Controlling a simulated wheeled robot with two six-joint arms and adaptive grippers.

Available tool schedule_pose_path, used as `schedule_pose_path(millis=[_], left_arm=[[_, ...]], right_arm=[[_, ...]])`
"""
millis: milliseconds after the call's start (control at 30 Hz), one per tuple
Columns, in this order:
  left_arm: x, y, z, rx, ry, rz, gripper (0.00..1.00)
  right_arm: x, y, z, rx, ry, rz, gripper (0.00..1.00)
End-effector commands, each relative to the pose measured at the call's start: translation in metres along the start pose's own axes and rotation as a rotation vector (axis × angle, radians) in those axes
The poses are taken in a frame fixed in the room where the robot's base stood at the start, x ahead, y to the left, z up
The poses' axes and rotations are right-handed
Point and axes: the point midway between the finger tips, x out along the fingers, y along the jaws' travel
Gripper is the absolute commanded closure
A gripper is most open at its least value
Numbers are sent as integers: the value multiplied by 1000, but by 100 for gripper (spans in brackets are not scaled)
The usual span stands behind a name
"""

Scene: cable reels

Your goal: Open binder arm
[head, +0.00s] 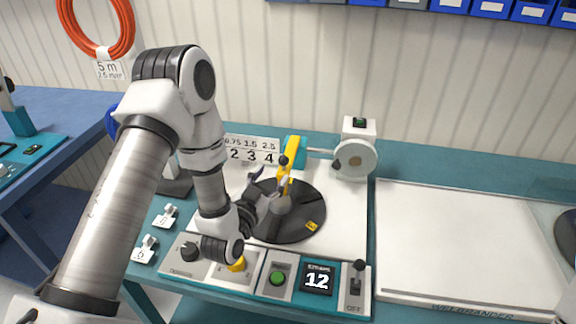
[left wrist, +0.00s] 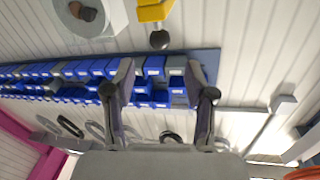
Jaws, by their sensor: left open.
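The binder arm (head: 290,158) is yellow with a black knob and stands raised over the black round turntable (head: 300,228). Its yellow end (left wrist: 155,10) and black knob (left wrist: 159,40) show at the top of the left wrist view. My left gripper (head: 265,183) is open and empty, just left of the binder arm and above the turntable. In the left wrist view its two fingers (left wrist: 159,70) are spread, with the knob beyond the gap between them. My left forearm hides part of the machine's left side. My right gripper is not in view.
A control panel with a green button (head: 278,279), a display reading 12 (head: 317,279) and a lever switch (head: 357,277) runs along the front. A white wheel unit (head: 355,158) stands behind right. A white flat panel (head: 460,245) lies at the right.

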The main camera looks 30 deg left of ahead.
Motion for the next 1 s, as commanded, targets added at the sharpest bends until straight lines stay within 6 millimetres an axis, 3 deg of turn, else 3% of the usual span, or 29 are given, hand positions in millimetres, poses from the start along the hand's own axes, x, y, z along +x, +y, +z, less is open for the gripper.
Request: schedule_pose_path(millis=[167, 500, 767, 800, 933, 1000], left_arm=[[14, 0, 0, 3, 1, 0, 45], [73, 0, 2, 1, -1, 0, 45], [78, 1, 3, 0, -2, 0, 45], [78, 1, 3, 0, -2, 0, 48], [78, 1, 3, 0, -2, 0, 94], [78, 1, 3, 0, -2, 0, 100]], right_arm=[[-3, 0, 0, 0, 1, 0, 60], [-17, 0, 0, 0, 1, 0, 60], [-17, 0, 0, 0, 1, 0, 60], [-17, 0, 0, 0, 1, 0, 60], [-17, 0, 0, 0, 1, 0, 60], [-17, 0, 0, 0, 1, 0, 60]])
